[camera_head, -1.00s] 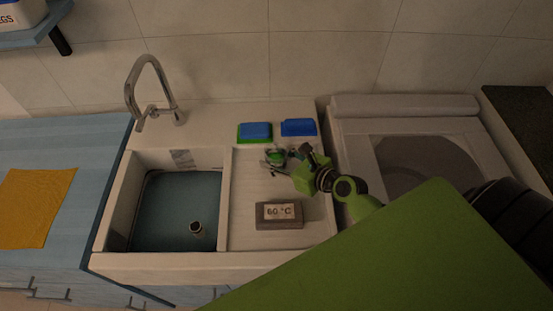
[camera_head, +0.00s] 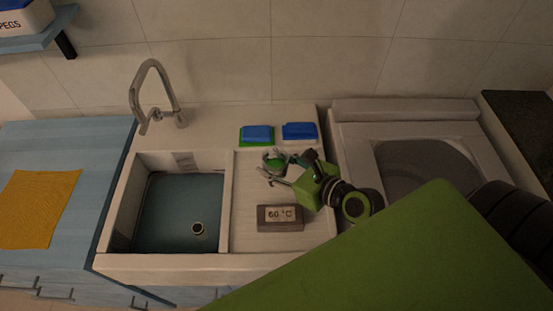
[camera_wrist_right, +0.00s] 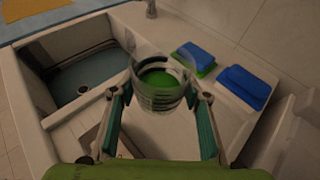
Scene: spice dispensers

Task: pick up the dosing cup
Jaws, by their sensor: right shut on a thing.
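The dosing cup (camera_head: 274,163) is a small clear cup with green in it, above the white drainboard beside the sink. It shows large between the fingertips in the right wrist view (camera_wrist_right: 160,88), close to upright. My right gripper (camera_head: 279,172) reaches in from the right and is shut on the cup, one finger on each side of it. The fingers hide parts of the cup's sides, and I cannot tell how high its base is above the board. My left gripper is not in view.
Two blue blocks (camera_head: 299,131), one on a green base (camera_head: 256,135), are at the back of the drainboard. A box reading 60 °C (camera_head: 280,218) stands in front. The sink basin (camera_head: 170,210) and tap (camera_head: 150,95) are left. A lidded appliance (camera_head: 420,160) is right.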

